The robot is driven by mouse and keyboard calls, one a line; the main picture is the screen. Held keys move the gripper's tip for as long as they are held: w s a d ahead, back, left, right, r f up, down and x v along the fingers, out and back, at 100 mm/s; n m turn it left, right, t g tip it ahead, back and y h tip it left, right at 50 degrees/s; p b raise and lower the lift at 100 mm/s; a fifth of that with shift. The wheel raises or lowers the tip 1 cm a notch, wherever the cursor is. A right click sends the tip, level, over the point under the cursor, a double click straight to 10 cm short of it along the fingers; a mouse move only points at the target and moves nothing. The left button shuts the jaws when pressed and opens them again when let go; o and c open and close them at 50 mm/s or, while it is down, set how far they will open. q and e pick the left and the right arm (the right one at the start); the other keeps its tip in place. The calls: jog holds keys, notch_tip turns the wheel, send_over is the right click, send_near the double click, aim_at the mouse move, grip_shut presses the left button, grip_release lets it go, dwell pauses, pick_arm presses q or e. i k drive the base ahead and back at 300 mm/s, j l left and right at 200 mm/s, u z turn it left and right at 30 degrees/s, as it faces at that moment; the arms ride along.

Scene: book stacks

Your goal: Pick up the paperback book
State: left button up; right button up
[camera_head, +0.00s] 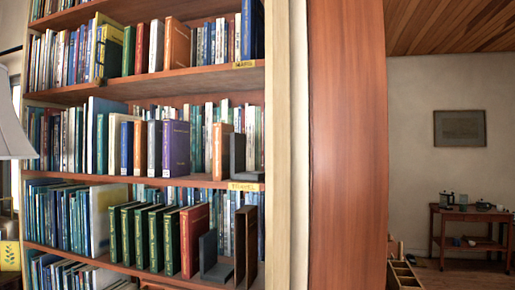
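A tall wooden bookcase (160,90) fills the left half of the head view, with several shelves of upright books. I cannot tell which of them is the paperback book. On the middle shelf stand a purple book (176,148), a grey book (155,148) and an orange book (222,150). On the shelf below, several green books (155,240) stand beside a red-brown book (194,240). An orange-brown book (177,45) stands on the upper shelf. Neither of my grippers is in view.
Dark bookends (208,252) stand at the right of the lower shelf. A wooden panel (347,150) closes off the bookcase's right side. A side table (470,222) stands by the far right wall. A lampshade (14,130) shows at the left edge.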

aim_at(221, 131)
jog(key=i+j+z, duration=0.1)
jog(key=j+z, duration=0.25)
jog(key=i+j+z, duration=0.1)
jog(key=z, duration=0.2)
jog(key=j+z, duration=0.35)
jog(key=i+j, duration=0.05)
jog(key=j, duration=0.05)
